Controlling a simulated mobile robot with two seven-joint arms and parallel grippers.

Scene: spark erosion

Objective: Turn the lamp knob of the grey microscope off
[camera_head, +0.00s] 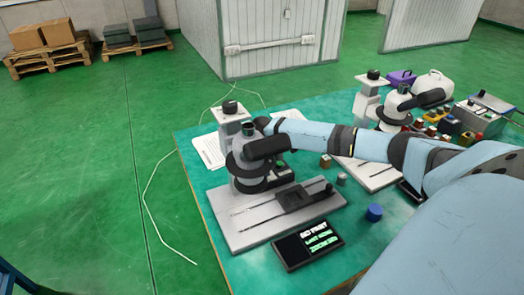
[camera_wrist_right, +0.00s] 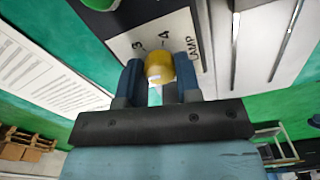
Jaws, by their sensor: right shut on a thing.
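The near grey microscope (camera_head: 275,172) stands on a light grey slotted base plate (camera_head: 245,232) on the green table. My right arm reaches in from the right, and its end is beside the microscope's upper part. In the head view the right gripper's fingers are hidden. In the right wrist view my right gripper (camera_wrist_right: 160,78) is shut on the yellow lamp knob (camera_wrist_right: 158,66), one blue finger on each side. The pale dial plate (camera_wrist_right: 128,43) behind the knob shows "3", "4" and "LAMP"; other marks are covered. My left gripper is not in view.
A second microscope (camera_head: 372,95) stands farther back right, with its own base plate (camera_head: 375,175). A dark display (camera_head: 308,245) and a blue cylinder (camera_head: 374,212) lie at the near side. Paper sheets (camera_head: 208,150) lie behind the near microscope. Boxes with colored knobs crowd the far right.

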